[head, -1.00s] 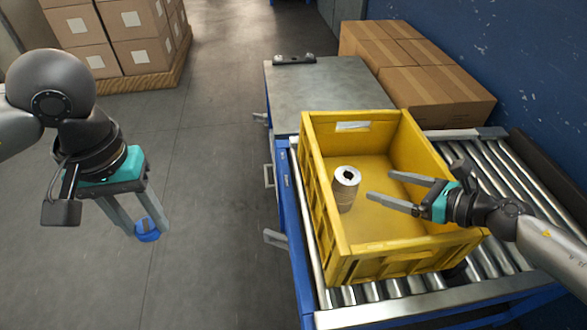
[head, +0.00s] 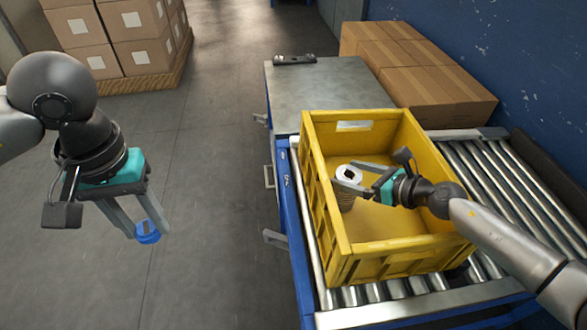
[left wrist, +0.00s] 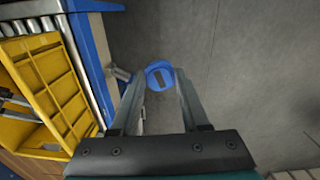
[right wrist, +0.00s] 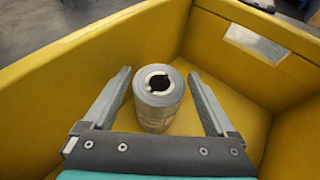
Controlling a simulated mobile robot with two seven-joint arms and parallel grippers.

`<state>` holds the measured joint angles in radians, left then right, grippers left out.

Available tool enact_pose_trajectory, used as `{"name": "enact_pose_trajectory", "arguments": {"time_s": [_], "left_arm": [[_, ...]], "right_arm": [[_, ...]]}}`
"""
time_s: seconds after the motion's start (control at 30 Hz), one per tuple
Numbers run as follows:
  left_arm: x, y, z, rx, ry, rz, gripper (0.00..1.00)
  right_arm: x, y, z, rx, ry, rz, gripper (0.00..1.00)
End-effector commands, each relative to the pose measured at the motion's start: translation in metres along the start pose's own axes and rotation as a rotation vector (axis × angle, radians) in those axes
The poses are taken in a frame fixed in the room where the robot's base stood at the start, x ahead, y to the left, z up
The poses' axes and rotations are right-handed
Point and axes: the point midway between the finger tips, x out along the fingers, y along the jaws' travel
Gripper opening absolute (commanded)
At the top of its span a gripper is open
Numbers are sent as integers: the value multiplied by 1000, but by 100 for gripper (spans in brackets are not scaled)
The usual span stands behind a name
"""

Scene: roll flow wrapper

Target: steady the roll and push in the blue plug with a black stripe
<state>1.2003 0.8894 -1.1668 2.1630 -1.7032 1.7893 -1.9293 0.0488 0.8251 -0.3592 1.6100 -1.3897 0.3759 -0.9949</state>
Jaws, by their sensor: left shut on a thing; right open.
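The roll (head: 347,176) stands upright in the yellow crate (head: 447,240), with a dark hole in its top end. It also shows in the right wrist view (right wrist: 159,97). My right gripper (head: 351,179) is open, with its fingers on either side of the roll; whether they touch it I cannot tell. In the right wrist view its fingers (right wrist: 162,82) look apart from the roll. My left gripper (head: 146,229) is shut on the blue plug (head: 148,237), away from the crate over the floor. The plug's dark stripe shows in the left wrist view (left wrist: 159,78).
The crate sits on a roller conveyor (head: 480,170) with a blue frame. A metal table (head: 330,95) adjoins it behind. Cardboard boxes (head: 420,85) stand along the blue wall, and more boxes (head: 110,45) sit on a pallet. The floor between is clear.

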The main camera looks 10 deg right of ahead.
Motion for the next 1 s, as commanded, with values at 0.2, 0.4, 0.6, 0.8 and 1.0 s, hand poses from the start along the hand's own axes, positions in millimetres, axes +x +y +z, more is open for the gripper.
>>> {"name": "enact_pose_trajectory", "arguments": {"time_s": [0.2, 0.4, 0.6, 0.8, 1.0], "left_arm": [[1, 0, 0, 0, 0, 0, 0], [1, 0, 0, 0, 0, 0, 0], [1, 0, 0, 0, 0, 0, 0], [1, 0, 0, 0, 0, 0, 0], [1, 0, 0, 0, 0, 0, 0]], "right_arm": [[10, 0, 0, -1, 1, 1, 91], [11, 0, 0, -1, 1, 1, 91], [11, 0, 0, -1, 1, 1, 78], [11, 0, 0, -1, 1, 1, 55], [11, 0, 0, -1, 1, 1, 32]]}}
